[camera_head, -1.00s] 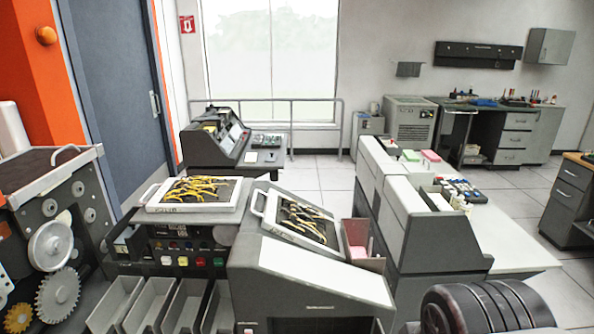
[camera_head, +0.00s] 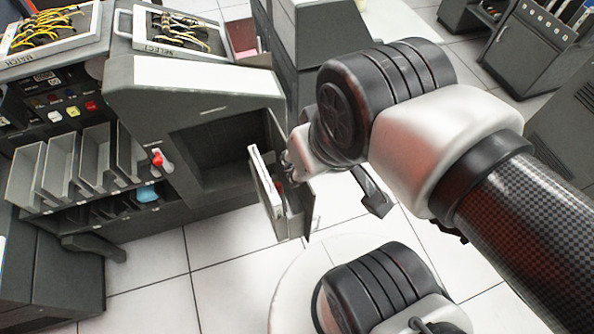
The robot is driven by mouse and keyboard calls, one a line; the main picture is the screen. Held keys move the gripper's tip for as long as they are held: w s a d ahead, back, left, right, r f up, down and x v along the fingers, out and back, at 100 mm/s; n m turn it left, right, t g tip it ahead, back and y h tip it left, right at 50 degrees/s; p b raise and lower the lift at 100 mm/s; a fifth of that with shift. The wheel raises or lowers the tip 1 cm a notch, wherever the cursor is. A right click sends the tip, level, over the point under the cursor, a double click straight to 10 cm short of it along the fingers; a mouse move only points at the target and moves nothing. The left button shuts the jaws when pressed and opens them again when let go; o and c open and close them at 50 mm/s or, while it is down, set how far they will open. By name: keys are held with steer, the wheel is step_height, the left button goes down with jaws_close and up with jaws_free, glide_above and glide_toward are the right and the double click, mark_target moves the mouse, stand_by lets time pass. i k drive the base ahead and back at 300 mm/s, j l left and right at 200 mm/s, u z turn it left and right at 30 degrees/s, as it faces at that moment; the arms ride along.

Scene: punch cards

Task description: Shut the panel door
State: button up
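The panel door (camera_head: 266,193) stands open, swung out from the right side of the dark opening (camera_head: 215,150) in the grey machine's front. Its white-edged face and a dark grey part behind it jut out over the floor. My gripper (camera_head: 291,172) is at the far right side of the door, close to it. The door and my wrist hide most of the fingers. I cannot tell whether they touch the door or how far they are open.
Grey card bins (camera_head: 60,165) line the machine's left part. A red knob (camera_head: 157,160) and a blue item (camera_head: 147,193) sit left of the opening. Wired plug boards (camera_head: 172,28) lie on top. White floor tiles (camera_head: 150,290) are clear in front.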

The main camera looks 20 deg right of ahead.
mark_target(302, 199)
steer(key=k+l+u, duration=0.25)
steer(key=l, duration=0.2)
steer(key=k+l+u, duration=0.15)
steer(key=l+u, duration=0.15)
steer(key=l, duration=0.2)
steer(key=k+l+u, duration=0.25)
steer(key=i+j+z, duration=0.2)
steer(key=j+z, duration=0.2)
steer(key=i+j, duration=0.05)
